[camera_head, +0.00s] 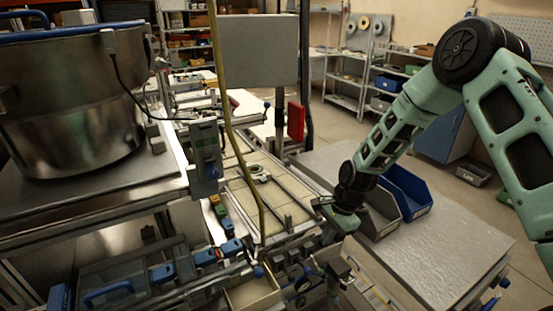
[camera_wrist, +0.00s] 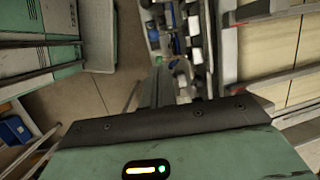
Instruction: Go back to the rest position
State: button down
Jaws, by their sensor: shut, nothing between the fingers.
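My gripper (camera_head: 336,214) hangs at the end of my green arm, low over the right edge of the tiled conveyor and left of the open bins. It is shut and holds nothing. In the wrist view the gripper (camera_wrist: 158,86) shows its green body and dark bar along the bottom, with the narrow fingers pointing up the picture. A small greenish part (camera_head: 258,174) lies on the tiled conveyor (camera_head: 285,200), apart from the gripper.
A grey bin (camera_head: 382,212) and a blue bin (camera_head: 408,192) stand close right of the gripper on a grey table (camera_head: 450,240). A large steel pot (camera_head: 75,110) stands at left. A hanging yellow hose (camera_head: 222,90) crosses the middle. Floor shows behind the table.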

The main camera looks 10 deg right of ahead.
jog(key=s+a+r+n+b, duration=0.5)
jog(key=s+a+r+n, duration=0.1)
jog(key=a+n, duration=0.1)
jog(key=s+a+r+n+h+b, duration=0.1)
jog(key=s+r+n+b, duration=0.1)
jog(key=s+n+b, duration=0.2)
jog(key=s+a+r+n+h+b, duration=0.1)
jog(key=s+n+b, duration=0.4)
jog(key=s+n, duration=0.6)
jog(key=s+a+r, duration=0.1)
jog(key=s, duration=0.7)
jog(key=shift+s+r+h, duration=0.15)
jog(key=shift+r+h, duration=0.15)
jog(key=shift+h, duration=0.1)
